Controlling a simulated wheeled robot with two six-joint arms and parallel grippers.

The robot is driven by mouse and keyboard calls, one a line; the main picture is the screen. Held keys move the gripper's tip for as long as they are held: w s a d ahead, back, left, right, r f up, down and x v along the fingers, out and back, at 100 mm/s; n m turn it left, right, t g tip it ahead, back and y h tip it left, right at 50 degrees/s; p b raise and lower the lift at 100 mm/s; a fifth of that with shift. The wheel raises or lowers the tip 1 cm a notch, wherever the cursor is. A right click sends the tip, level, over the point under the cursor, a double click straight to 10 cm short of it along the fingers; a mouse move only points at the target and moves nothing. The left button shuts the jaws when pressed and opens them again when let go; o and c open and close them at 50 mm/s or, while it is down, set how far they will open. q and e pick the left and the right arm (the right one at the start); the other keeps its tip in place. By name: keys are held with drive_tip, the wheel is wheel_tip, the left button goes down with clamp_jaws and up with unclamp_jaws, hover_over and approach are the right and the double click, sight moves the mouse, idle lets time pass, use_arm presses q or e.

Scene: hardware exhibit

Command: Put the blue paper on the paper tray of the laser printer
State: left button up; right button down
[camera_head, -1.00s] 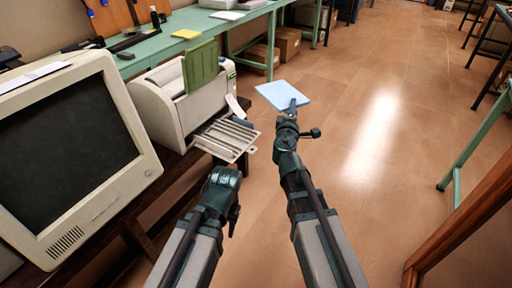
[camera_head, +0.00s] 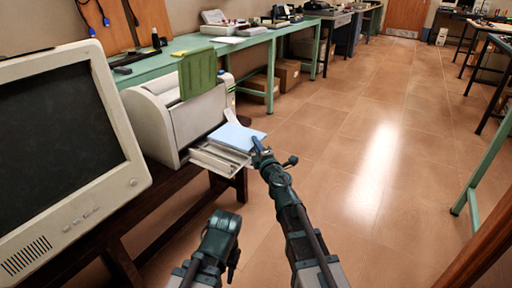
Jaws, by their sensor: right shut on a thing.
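The light blue paper (camera_head: 236,136) is at the tip of my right gripper (camera_head: 258,147), which is shut on its near right edge. The paper is over the paper tray (camera_head: 215,163) at the front of the white laser printer (camera_head: 190,120). It covers much of the tray, and I cannot tell whether it touches it. The tray's near edge and left part show. My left gripper (camera_head: 222,232) is below, in front of the tray and apart from it; its fingers are too unclear to tell open or shut.
An old computer monitor (camera_head: 60,150) stands left of the printer on a dark wooden table (camera_head: 150,215). A green sheet (camera_head: 197,73) stands upright on the printer. A green workbench (camera_head: 180,45) runs behind. The tiled floor (camera_head: 360,170) to the right is clear.

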wheel_tip(320, 180, down, 7)
drive_tip(key=b, duration=0.6)
drive_tip(key=shift+b, duration=0.35)
drive_tip(key=shift+f+b, duration=0.45)
drive_tip(key=shift+b, duration=0.1)
drive_tip(key=c, duration=0.8)
unclamp_jaws()
